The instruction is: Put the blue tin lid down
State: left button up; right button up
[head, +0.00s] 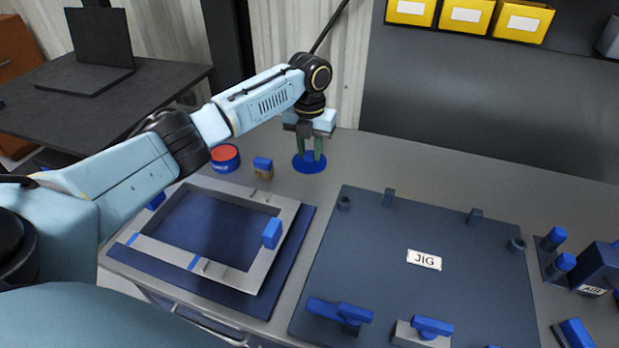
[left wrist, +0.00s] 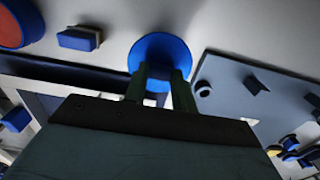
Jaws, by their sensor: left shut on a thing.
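The blue tin lid (head: 309,163) is a flat round disc near the back of the grey bench, just below my left gripper (head: 311,152). The gripper points down and its green-tinted fingers are shut on the lid. In the left wrist view the lid (left wrist: 162,60) shows beyond the fingertips (left wrist: 160,78). The lid looks level and at or very close to the bench top; I cannot tell whether it touches. My right gripper is not in view.
A blue tin with a red top (head: 225,157) and a small blue-topped block (head: 263,167) stand left of the lid. A grey frame (head: 284,215) lies on a dark blue mat in front. The dark JIG plate (head: 400,280) lies to the right. Bare bench surrounds the lid.

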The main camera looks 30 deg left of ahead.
aim_at(309, 153)
pick_arm(q)
notch_tip(309, 153, down, 4)
jog(key=shift+r, duration=0.2)
jog(key=shift+f+b, duration=0.6)
jog(key=shift+f, duration=1.45)
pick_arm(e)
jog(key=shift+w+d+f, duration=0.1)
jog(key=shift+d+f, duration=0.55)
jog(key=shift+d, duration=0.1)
pick_arm(q)
jog(key=shift+f, duration=0.2)
jog(key=o, duration=0.9)
jog(key=shift+o, duration=0.2)
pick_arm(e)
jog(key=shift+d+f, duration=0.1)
pick_arm(q)
jog(key=shift+r, duration=0.15)
